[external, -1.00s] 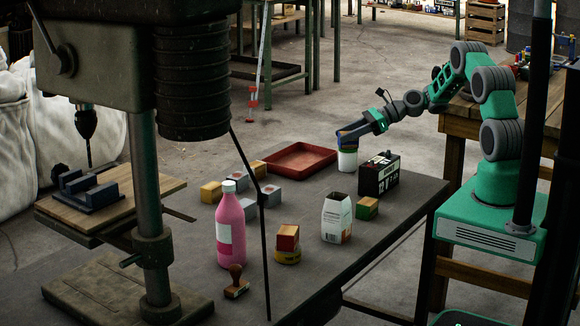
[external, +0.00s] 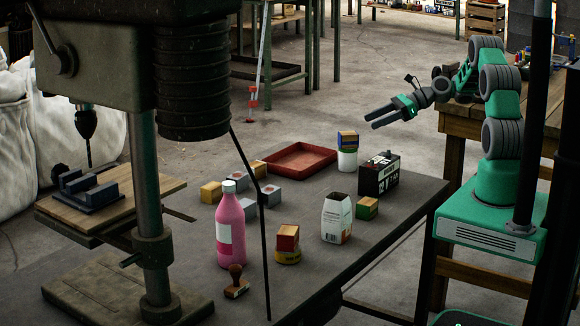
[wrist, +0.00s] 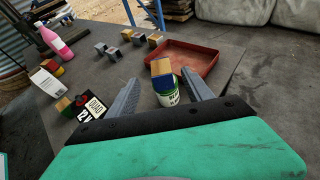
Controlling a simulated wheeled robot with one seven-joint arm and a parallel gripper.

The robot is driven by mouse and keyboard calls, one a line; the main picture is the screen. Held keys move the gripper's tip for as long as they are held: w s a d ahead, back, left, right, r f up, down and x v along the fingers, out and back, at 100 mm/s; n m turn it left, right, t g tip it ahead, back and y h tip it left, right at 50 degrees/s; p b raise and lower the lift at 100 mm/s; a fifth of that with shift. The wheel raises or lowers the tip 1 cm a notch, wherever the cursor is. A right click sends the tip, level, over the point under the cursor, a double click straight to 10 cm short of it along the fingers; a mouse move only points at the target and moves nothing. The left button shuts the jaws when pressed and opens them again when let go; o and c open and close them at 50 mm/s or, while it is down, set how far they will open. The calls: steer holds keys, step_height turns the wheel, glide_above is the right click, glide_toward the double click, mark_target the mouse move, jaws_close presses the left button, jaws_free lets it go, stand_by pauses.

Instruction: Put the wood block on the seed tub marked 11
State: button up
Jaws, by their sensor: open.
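A wood block with a blue side (external: 347,138) rests on a white and green seed tub (external: 348,160) at the table's far right. In the wrist view the same block (wrist: 162,76) sits on the tub (wrist: 168,97), between the fingers in the picture but ahead of them. The tub's number is too small to read surely. My gripper (external: 370,121) is open and empty, above and to the right of the block, apart from it. Its fingers also show in the wrist view (wrist: 160,78).
A red tray (external: 300,172) lies left of the tub. A pink bottle (external: 231,228) stands left.

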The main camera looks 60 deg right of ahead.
steer(key=s+a+r+n+g+h, duration=0.2)
steer(key=s+a+n+g+h, duration=0.1)
steer(key=a+n, duration=0.5)
steer(key=s+a+r+n+g+h, duration=0.1)
steer(key=s+a+n+g+h, duration=0.15)
steer(key=a+n, duration=0.6)
steer(key=s+a+n+g+h, duration=0.1)
steer(key=s+n+h, duration=0.3)
steer(key=s+n, duration=0.6)
steer(key=s+a, duration=0.1)
steer(key=s, duration=0.6)
steer(key=shift+f+n, duration=0.2)
steer(key=shift+n, duration=0.15)
